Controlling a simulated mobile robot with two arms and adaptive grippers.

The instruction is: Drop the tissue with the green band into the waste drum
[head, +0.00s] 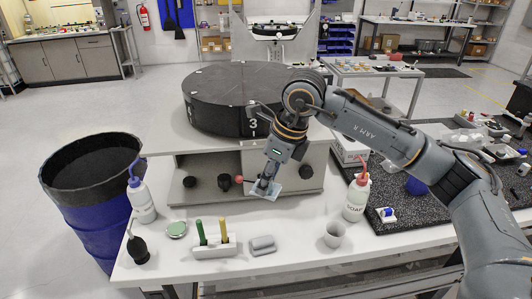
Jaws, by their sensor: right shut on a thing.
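My right gripper (267,180) reaches down in front of the grey cabinet in the middle of the head view. It is shut on a pale, bluish-white tissue (263,190), held above the white table. I cannot make out a green band on the tissue. The waste drum (88,226) is blue with a black inside and an open top. It stands on the floor at the left, beyond the table's left edge, well apart from the gripper. My left gripper is not in view.
A squeeze bottle (141,201) and a black blower (137,247) stand at the table's left end. A white holder (214,248) with green and yellow handles, a grey block (262,245), a cup (334,235) and a soap bottle (356,197) line the front. A black turntable (235,100) is behind.

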